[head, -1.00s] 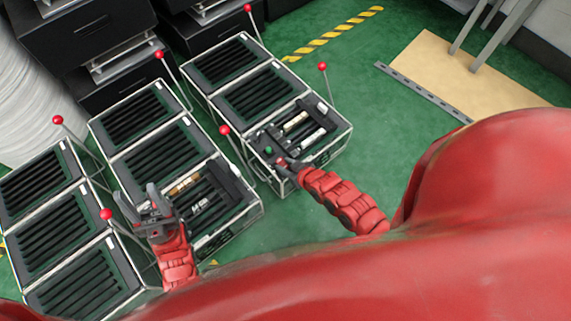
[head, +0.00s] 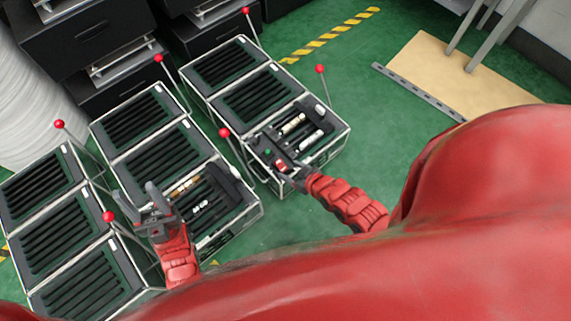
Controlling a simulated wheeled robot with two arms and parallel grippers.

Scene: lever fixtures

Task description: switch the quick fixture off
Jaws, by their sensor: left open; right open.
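The right-hand case (head: 338,142) holds light cylindrical parts (head: 293,124) in its front compartment. A green button (head: 267,152) and a red part (head: 281,165) sit at its near-left end. My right gripper (head: 287,171) is open at this end, close to the red part; I cannot tell whether it touches. Which of these is the quick fixture is not marked legibly.
Red-balled levers (head: 224,132) stand on thin rods beside the cases. Another case (head: 85,278) with slotted trays is at left. Black drawers (head: 90,35) stand behind. Green floor (head: 370,100) is open to the right, with a beige board (head: 430,75) further off.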

